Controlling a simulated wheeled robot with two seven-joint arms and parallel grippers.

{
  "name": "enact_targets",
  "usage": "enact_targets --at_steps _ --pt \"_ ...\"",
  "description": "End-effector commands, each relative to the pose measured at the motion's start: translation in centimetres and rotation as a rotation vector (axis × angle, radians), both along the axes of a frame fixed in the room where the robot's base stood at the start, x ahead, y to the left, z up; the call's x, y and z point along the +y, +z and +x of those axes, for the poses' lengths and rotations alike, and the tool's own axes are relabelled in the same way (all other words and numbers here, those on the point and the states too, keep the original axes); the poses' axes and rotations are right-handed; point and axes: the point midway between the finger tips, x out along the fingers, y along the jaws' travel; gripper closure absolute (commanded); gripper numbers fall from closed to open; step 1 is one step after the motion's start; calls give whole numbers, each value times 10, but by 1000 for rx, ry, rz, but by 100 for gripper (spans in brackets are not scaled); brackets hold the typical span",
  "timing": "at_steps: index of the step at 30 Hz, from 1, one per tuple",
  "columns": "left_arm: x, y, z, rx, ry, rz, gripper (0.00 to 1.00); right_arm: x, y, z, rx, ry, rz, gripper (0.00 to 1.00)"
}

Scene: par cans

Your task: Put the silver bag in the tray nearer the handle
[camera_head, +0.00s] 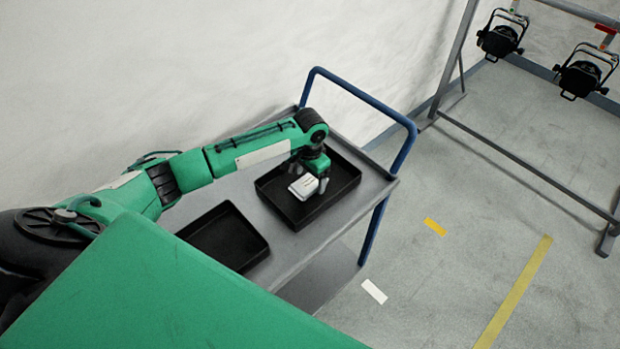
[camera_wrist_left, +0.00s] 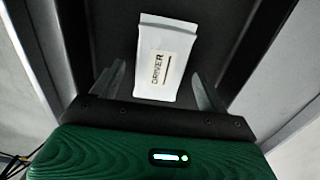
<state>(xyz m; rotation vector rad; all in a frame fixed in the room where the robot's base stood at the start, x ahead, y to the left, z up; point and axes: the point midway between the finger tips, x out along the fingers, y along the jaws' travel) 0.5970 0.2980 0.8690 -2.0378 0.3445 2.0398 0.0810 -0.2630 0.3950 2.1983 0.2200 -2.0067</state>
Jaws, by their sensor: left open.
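The silver bag (camera_head: 304,186) lies inside the black tray nearer the blue handle (camera_head: 330,205). In the left wrist view the bag (camera_wrist_left: 168,40) is pale, with a label that reads "DRIVER", and lies on the dark tray floor. My left gripper (camera_head: 311,178) is low over this tray at the bag. In the left wrist view its fingers (camera_wrist_left: 160,85) are apart, one on each side of the near end of the bag. A second black tray (camera_head: 262,250), farther from the handle, looks empty. My right gripper is not in view.
Both trays stand on a grey cart (camera_head: 300,245) with a blue handle (camera_head: 362,83) at its far end. A wall is behind the cart. A metal frame with black par cans (camera_head: 500,40) stands at the right. Open floor lies between them.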

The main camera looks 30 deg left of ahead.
Motion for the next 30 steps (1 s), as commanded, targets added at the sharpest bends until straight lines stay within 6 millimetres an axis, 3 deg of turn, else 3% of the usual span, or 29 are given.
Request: enact_targets --at_steps 9,15,21,30 --pt "0 66 1 -6 -2 -1 22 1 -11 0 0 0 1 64" --pt "-1 99 1 -4 0 -1 22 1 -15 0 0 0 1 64" --pt "-1 111 0 -2 -1 -2 22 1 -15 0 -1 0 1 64" --pt "-1 112 0 -1 -1 0 22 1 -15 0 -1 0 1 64"
